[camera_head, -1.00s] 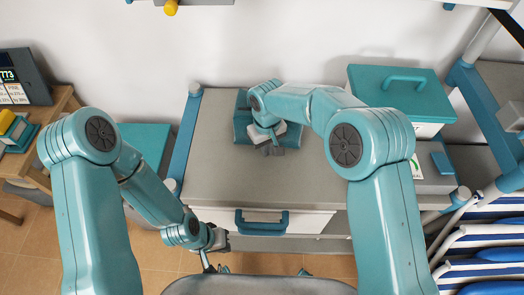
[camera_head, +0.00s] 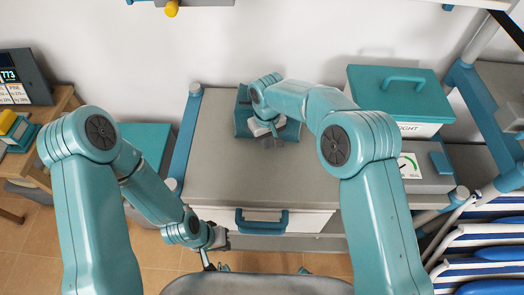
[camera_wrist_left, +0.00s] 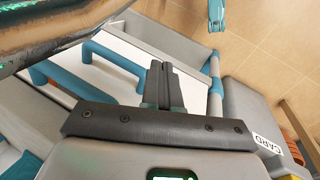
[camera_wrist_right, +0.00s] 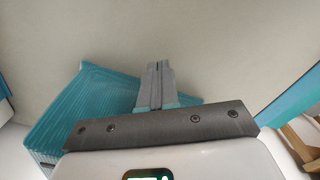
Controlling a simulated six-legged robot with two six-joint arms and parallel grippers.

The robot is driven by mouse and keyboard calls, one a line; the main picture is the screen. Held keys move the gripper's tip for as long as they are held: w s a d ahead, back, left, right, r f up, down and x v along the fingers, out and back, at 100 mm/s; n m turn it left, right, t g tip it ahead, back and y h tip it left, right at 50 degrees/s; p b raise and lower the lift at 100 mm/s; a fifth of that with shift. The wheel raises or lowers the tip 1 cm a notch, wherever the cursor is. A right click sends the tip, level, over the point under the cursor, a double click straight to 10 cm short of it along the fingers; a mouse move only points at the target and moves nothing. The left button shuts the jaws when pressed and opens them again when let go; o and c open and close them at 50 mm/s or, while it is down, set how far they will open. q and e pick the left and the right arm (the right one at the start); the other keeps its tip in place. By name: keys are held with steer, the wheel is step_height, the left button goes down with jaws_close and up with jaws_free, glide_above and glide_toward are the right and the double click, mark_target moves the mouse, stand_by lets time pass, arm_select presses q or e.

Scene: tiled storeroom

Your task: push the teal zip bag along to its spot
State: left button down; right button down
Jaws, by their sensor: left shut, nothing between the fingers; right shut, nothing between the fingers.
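A teal ribbed piece (camera_head: 241,122), which looks like the zip bag, lies at the back of the grey worktop, partly hidden by my right arm. In the right wrist view the ribbed teal bag (camera_wrist_right: 90,112) lies left of and behind my fingers. My right gripper (camera_head: 271,141) is shut and empty, pointing down at the bag's near edge; I cannot tell whether it touches. Its closed fingers show in the right wrist view (camera_wrist_right: 157,72). My left gripper (camera_head: 208,264) is shut and empty, low at the worktop's front left, below the top. No marked spot is clearly visible.
The grey worktop (camera_head: 215,165) is clear in front of the bag. A teal-lidded white box (camera_head: 400,95) and a grey device with a dial (camera_head: 425,170) stand to the right. A drawer with a teal handle (camera_head: 262,222) is at the front. The wall is close behind.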

arm_select(q)
steer(key=shift+r+p, duration=0.55)
arm_select(e)
steer(key=shift+w, duration=1.95)
